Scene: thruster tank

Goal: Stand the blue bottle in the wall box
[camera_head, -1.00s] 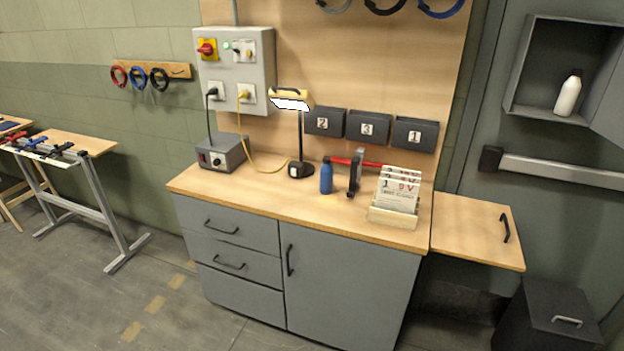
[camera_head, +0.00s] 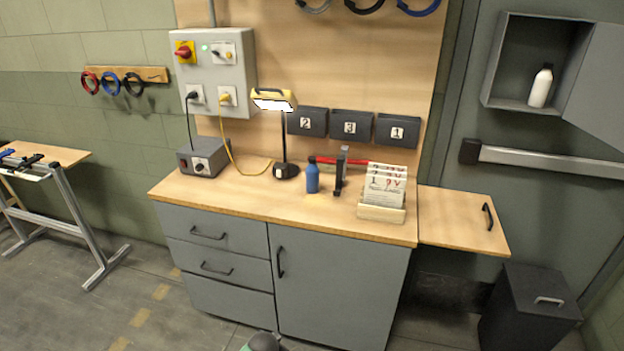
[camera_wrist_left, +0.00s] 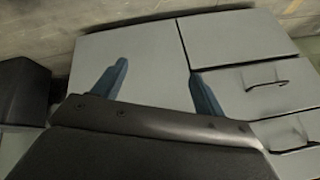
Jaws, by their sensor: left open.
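The blue bottle (camera_head: 312,176) with a dark cap stands upright on the workbench top (camera_head: 240,195), left of a dark clamp-like tool (camera_head: 340,172). The open wall box (camera_head: 514,92) is at the upper right, its door swung out to the right. A white bottle (camera_head: 540,86) stands inside it. My left gripper (camera_wrist_left: 158,88) shows only in the left wrist view, with its two blue fingers spread and nothing between them. It faces the grey cabinet fronts, and the blue bottle is not in that view. My right gripper is not in view.
A lamp (camera_head: 284,130) stands left of the bottle, and a card rack (camera_head: 382,198) stands to its right. A side leaf (camera_head: 462,218) extends the bench to the right. A grey rail (camera_head: 560,163) runs below the wall box. A dark bin (camera_head: 530,305) stands on the floor.

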